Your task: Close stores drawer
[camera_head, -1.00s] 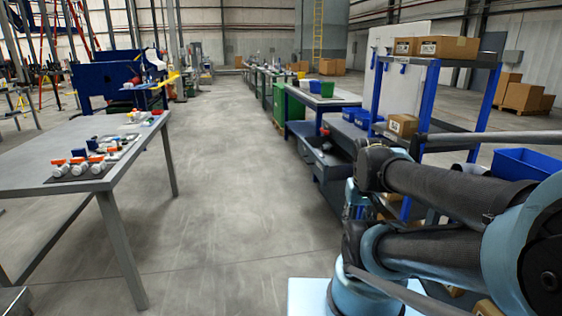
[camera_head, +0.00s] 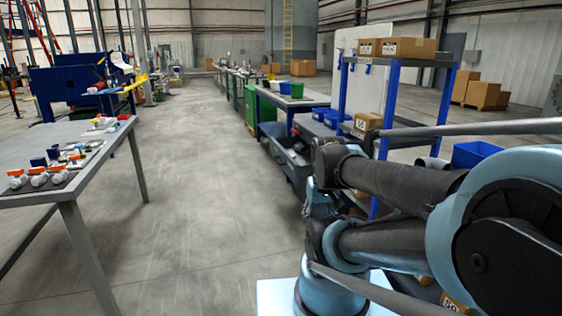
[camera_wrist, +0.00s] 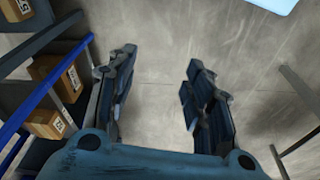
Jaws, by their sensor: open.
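A dark grey stores drawer (camera_head: 289,158) appears to stand out from under the workbench (camera_head: 292,97) on the right side of the aisle. It shows in the head view just beyond my arm, and its right side is partly hidden. My gripper (camera_wrist: 160,97) shows in the wrist view. Its two dark fingers are spread apart with only bare concrete floor between them, so it is open and empty. The drawer cannot be made out in the wrist view.
A blue-framed shelf rack (camera_head: 387,115) with cardboard boxes (camera_head: 408,48) and a blue bin (camera_head: 473,154) stands at right, close to my arm. A grey table (camera_head: 62,187) with orange-capped valves (camera_head: 38,177) stands at left. The floor aisle (camera_head: 200,180) between is clear.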

